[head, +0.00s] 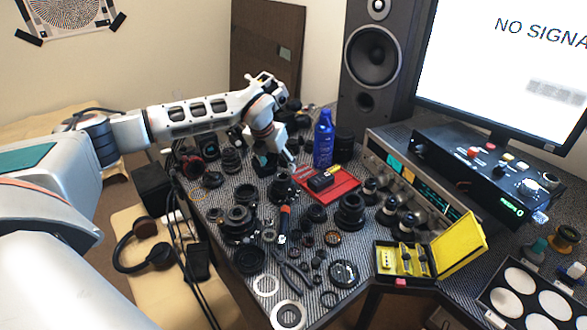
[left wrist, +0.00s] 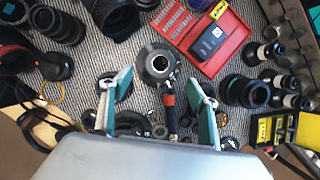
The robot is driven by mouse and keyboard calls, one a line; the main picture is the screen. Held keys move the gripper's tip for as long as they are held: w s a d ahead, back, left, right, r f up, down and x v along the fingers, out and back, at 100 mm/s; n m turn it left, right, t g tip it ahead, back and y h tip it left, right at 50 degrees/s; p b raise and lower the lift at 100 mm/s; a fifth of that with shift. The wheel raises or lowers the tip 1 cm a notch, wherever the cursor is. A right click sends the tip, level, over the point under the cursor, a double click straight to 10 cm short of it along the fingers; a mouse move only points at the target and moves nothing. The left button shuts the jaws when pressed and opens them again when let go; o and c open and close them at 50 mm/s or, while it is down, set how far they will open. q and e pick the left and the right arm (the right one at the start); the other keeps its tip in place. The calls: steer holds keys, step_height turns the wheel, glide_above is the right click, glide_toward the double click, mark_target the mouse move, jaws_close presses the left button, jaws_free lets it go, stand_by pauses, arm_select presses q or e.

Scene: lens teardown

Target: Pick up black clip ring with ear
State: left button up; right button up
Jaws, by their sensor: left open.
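Several small dark rings lie on the front part of the patterned bench. I cannot tell which of them is the black clip ring with ear; a small dark ring (head: 307,240) lies near the middle of this group. My left gripper (head: 275,163) is above the back-left part of the bench, behind these rings. In the left wrist view its two teal-padded fingers (left wrist: 165,95) are spread apart with nothing held between them. A round lens part (left wrist: 157,62) and a red-handled tool (left wrist: 170,112) show below and between the fingers. My right gripper is not in view.
A red case (head: 340,183), a blue bottle (head: 323,140) and dark lens barrels (head: 351,210) crowd the bench. A yellow case (head: 455,245) stands open at the front right. Pliers (head: 292,270) lie near the front edge. Little bench surface is bare.

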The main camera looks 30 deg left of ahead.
mark_target(284, 178)
arm_select(q)
steer(key=shift+w+a+f, duration=0.2)
steer(key=shift+w+f, duration=0.05)
steer(key=shift+w, duration=0.25)
steer(key=shift+x, duration=0.75)
steer(key=shift+s+f, duration=0.1)
steer(key=shift+f, duration=0.25)
steer(key=x, duration=0.3)
steer(key=shift+w+d+f, duration=0.2)
steer(key=shift+f, duration=0.1)
steer(key=shift+w+f, duration=0.3)
steer(key=shift+f, duration=0.2)
steer(key=c, duration=1)
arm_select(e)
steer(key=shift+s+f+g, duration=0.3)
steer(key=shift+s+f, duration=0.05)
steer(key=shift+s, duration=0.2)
